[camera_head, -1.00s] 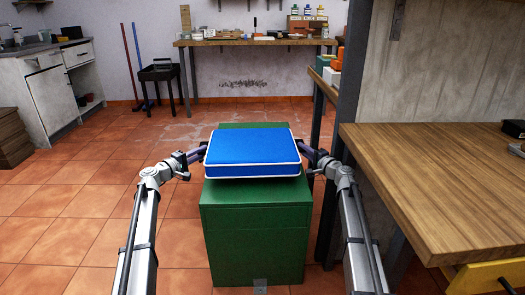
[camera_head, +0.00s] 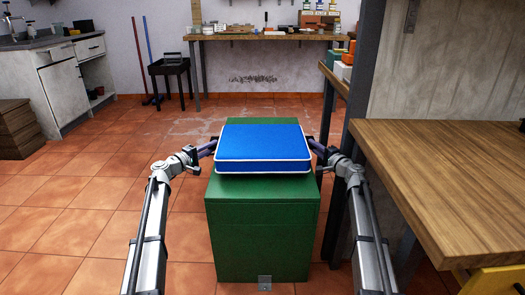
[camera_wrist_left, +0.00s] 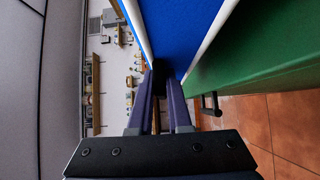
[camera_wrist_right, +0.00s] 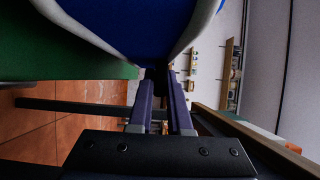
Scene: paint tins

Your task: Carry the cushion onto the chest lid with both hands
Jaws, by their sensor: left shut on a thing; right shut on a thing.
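The blue cushion (camera_head: 263,143) with white piping lies flat over the lid of the green chest (camera_head: 262,240). Bare lid shows in front of the cushion and behind it. My left gripper (camera_head: 215,148) is shut on the cushion's left side, and my right gripper (camera_head: 313,147) on its right side. In the left wrist view the fingers (camera_wrist_left: 164,75) meet the cushion (camera_wrist_left: 165,25), with the green chest (camera_wrist_left: 255,50) close beside it. The right wrist view also shows the cushion (camera_wrist_right: 145,25) at the fingertips (camera_wrist_right: 160,75). Whether the cushion's underside touches the lid cannot be told.
A wooden workbench (camera_head: 455,175) and a dark post (camera_head: 352,130) stand close on the right, near my right arm. The tiled floor (camera_head: 80,205) on the left is open. A black stand (camera_head: 172,75) and a back bench (camera_head: 265,37) are far off.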

